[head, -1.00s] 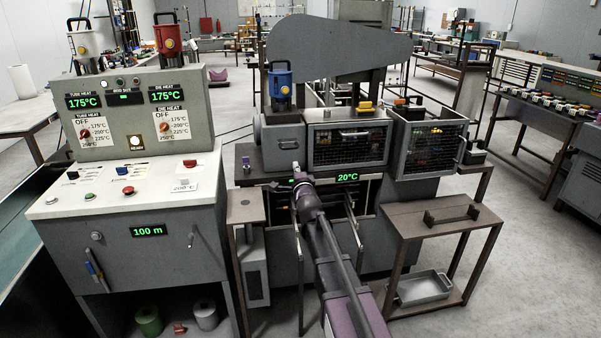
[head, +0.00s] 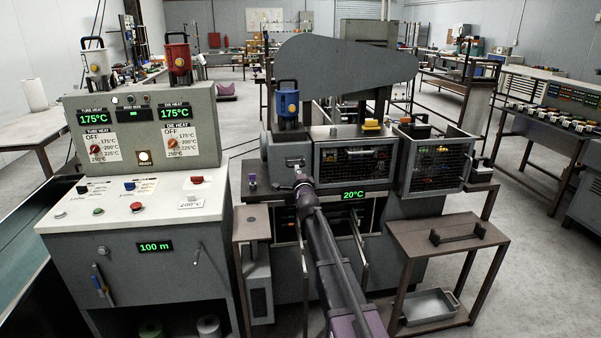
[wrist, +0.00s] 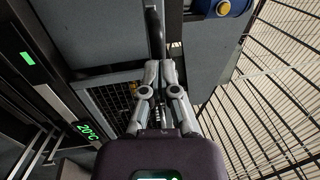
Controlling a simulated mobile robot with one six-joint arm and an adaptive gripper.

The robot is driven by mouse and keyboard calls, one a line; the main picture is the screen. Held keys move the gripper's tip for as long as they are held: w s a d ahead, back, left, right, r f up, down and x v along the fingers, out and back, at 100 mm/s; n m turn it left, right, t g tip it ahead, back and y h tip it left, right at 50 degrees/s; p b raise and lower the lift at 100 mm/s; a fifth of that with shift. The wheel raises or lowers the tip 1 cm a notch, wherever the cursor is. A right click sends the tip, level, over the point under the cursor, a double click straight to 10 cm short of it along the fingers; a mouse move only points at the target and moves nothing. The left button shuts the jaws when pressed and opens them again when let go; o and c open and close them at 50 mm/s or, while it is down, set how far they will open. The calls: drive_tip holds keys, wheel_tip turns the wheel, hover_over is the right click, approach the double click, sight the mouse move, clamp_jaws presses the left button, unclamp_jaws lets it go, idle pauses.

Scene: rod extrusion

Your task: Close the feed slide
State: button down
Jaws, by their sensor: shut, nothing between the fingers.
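A grey housing (head: 285,151) stands at the left end of the machine, below a blue canister (head: 287,101). It appears to hold the feed slide; the slide's exact position is not clear. A dark handle-like bar (wrist: 154,32) stands out from a grey face in the wrist view. My gripper (wrist: 160,66) is shut and empty, with its fingertips just short of or against this bar; contact cannot be told. In the head view my gripper (head: 298,170) is at the front of the housing, and my arm hides part of the machine below.
Two wire-mesh guards (head: 354,161) sit right of the housing, above a 20°C display (head: 353,195). A control console (head: 140,215) stands at left. A low brown table (head: 445,232) stands at right. Open floor lies farther right.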

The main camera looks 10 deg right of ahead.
drive_tip(key=w, duration=0.6)
drive_tip(key=shift+w+r, duration=0.15)
drive_tip(key=shift+w, duration=0.25)
drive_tip(key=b, duration=0.2)
approach(295, 160)
drive_tip(key=s, duration=0.1)
drive_tip(key=s+f, duration=0.1)
drive_tip(key=s, duration=0.2)
drive_tip(key=shift+s+f, duration=0.3)
idle(0.5)
